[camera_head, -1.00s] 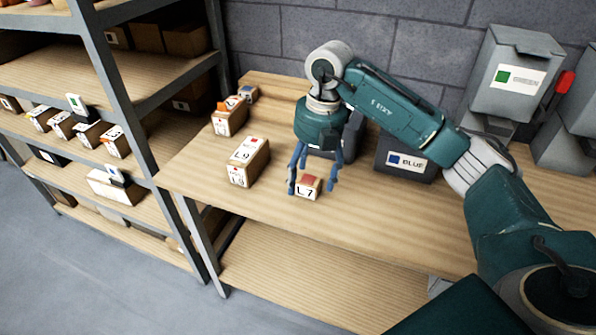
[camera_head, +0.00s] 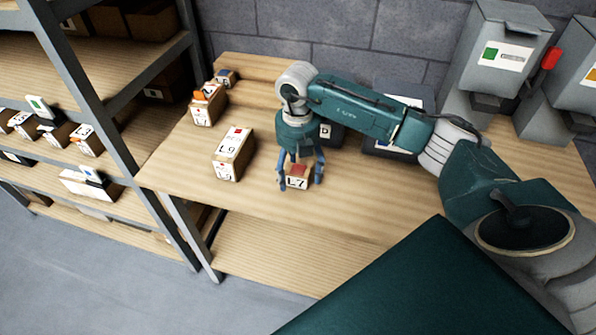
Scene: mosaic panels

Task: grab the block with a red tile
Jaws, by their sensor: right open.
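A small block labelled L7 with a red tile on top (camera_head: 297,179) stands on the wooden table (camera_head: 250,207) near its front edge. My right gripper (camera_head: 300,182) points down over this block. Its blue fingers are open, one on the left and one on the right of the block. I cannot tell whether they touch it. My left gripper is not in view.
A longer box labelled L9 (camera_head: 233,155) stands left of the gripper. More boxes (camera_head: 208,104) stand at the table's back left. Dark bins (camera_head: 402,103) are behind my arm. A metal shelf (camera_head: 95,90) borders the table's left side. Grey dispensers (camera_head: 500,55) stand at the back right.

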